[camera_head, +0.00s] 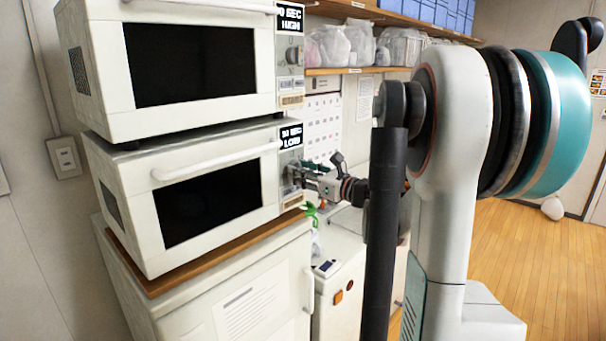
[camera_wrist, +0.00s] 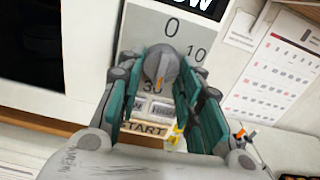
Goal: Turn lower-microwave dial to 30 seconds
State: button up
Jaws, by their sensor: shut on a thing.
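The lower microwave (camera_head: 135,192) sits on a wooden board below the upper one in the head view. Its grey dial (camera_wrist: 161,66) shows in the wrist view between the teal fingers of my gripper (camera_wrist: 168,60). My gripper is shut on the dial; in the head view my gripper (camera_head: 297,172) is at the control panel and hides the dial. The dial's orange mark points down, close to the 30 printed below it. A 0 is printed above and a 10 to the upper right. A START button (camera_wrist: 143,129) is below, partly covered.
The upper microwave (camera_head: 100,125) stands directly above. The lower door's white handle (camera_head: 215,160) sticks out left of the panel. A wall calendar (camera_wrist: 272,75) is at the right. Wooden floor is open at the right.

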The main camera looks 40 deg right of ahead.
jog(key=shift+m, duration=0.4)
jog(key=o, duration=1)
jog(key=s, duration=1.2)
jog(key=shift+d, duration=0.45)
jog(key=shift+w, duration=0.1)
